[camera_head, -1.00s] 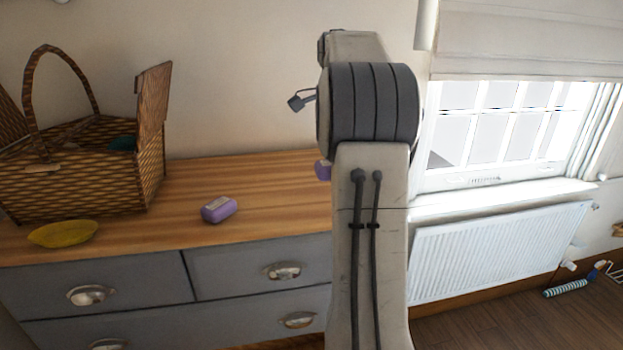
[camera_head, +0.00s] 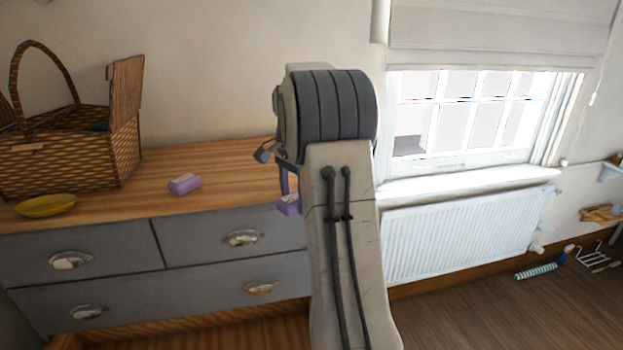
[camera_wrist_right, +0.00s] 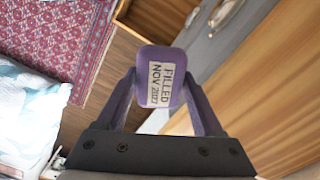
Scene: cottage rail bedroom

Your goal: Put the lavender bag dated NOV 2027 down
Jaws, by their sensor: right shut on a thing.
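My right gripper (camera_wrist_right: 160,98) is shut on a purple lavender bag (camera_wrist_right: 158,72). The white label of this bag faces the wrist camera and reads FILLED, with a date that looks like NOV 2027. In the head view the held bag (camera_head: 289,207) hangs below the jaws, in front of the dresser's right part; my arm hides some of it. A second purple bag (camera_head: 185,185) with a pale label lies on the wooden dresser top (camera_head: 225,160). Its label is too small to read. My left gripper is not in view.
A wicker basket (camera_head: 75,160) with a raised lid stands on the dresser's left, with a yellow dish (camera_head: 46,206) before it. Bare wood lies right of the second bag. Below the grey drawers, an open wooden space (camera_head: 190,332) shows. A radiator (camera_head: 460,235) is at right.

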